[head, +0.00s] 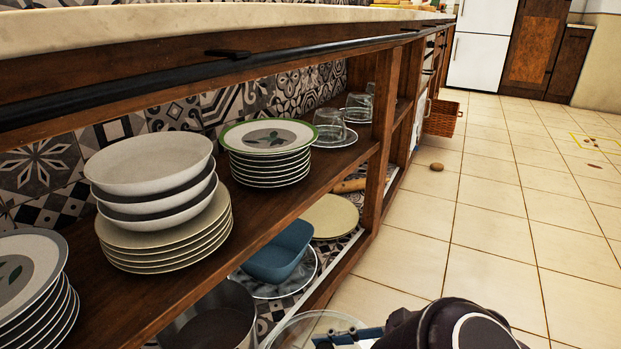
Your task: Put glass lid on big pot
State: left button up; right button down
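The glass lid (292,329), a clear disc with a pale rim, shows at the bottom edge of the head view, partly cut off. My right gripper (345,336) reaches in from the bottom right with its fingers over the lid. It appears shut on the lid, which is held in front of the lower shelf's edge; the exact grip is hidden. The big pot (238,300), a grey metal pot with an open top, stands on the lower shelf just left of the lid, apart from it and partly hidden by the upper shelf. My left gripper is not in view.
The upper shelf (255,205) holds stacked bowls (150,165), plates (268,140) and glasses (330,122). A blue bowl (282,250) sits on the lower shelf beyond the pot. A wooden post (381,140) stands farther along. The tiled floor (490,220) at right is mostly clear.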

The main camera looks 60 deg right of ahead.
aim_at(291, 343)
jog(key=shift+w+f+b, duration=0.2)
jog(key=shift+w+b, duration=0.15)
jog(key=shift+w, duration=0.35)
jog(key=w, duration=0.2)
jog(key=w+b, duration=0.1)
jog(key=w, duration=0.2)
jog(key=shift+w+a+f+b, duration=0.25)
jog(key=shift+w+a+b, duration=0.05)
jog(key=shift+w+b, duration=0.1)
jog(key=w+a+f, duration=0.1)
jog(key=w, duration=1)
jog(key=w+f, duration=0.2)
jog(key=w, duration=0.9)
jog(key=shift+w+a+f, duration=0.25)
jog(key=shift+a, duration=0.1)
jog(key=c, duration=1.6)
grip_release()
jog(key=shift+s, duration=0.1)
